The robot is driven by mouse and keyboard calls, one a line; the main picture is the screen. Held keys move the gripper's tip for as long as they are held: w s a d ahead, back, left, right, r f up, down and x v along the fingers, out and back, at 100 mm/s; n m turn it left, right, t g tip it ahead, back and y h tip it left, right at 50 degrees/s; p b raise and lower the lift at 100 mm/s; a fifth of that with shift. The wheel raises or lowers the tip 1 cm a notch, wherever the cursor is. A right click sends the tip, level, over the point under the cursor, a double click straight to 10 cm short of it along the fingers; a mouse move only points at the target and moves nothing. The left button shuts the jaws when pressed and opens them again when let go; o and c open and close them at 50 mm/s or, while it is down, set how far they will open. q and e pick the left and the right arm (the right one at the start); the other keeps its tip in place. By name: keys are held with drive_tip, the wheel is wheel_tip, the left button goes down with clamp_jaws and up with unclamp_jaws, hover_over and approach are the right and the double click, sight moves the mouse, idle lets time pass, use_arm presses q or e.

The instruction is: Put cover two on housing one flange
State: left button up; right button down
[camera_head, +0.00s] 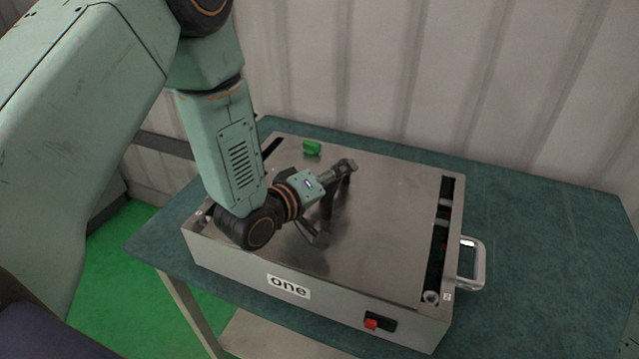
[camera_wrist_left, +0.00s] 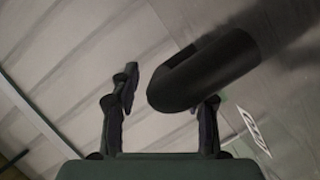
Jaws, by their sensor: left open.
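Housing one (camera_head: 235,262) is a metal box with an "one" label on its front, standing on the table. A flat metal cover plate (camera_head: 390,215) lies over most of its top; most of the flange beneath is hidden. My left gripper (camera_head: 334,205) is over the plate with its fingers spread. In the left wrist view, a thick black curved handle (camera_wrist_left: 205,72) rises from the metal surface beside the open fingers (camera_wrist_left: 168,92), nearer the right one. A white label (camera_wrist_left: 254,130) is seen edge-on, its text unclear. My right gripper is not in view.
The teal table (camera_head: 560,250) has free room to the right. A grey side handle (camera_head: 480,264) sticks out from the box. A red switch (camera_head: 371,324) is on its front. A small green part (camera_head: 312,148) is at the back of the top. A corrugated wall (camera_head: 450,80) stands behind.

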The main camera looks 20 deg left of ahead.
use_arm(q)
drive_tip(key=r, duration=0.2)
hover_over(309, 220)
drive_tip(key=shift+f, duration=0.1)
drive_tip(key=shift+f+v, duration=0.2)
drive_tip(key=shift+v, duration=0.75)
drive_tip(key=shift+s+a+r+p, duration=0.1)
drive_tip(key=shift+s+r+p, duration=0.25)
drive_tip(key=shift+s, duration=0.4)
drive_tip(key=shift+w, duration=0.15)
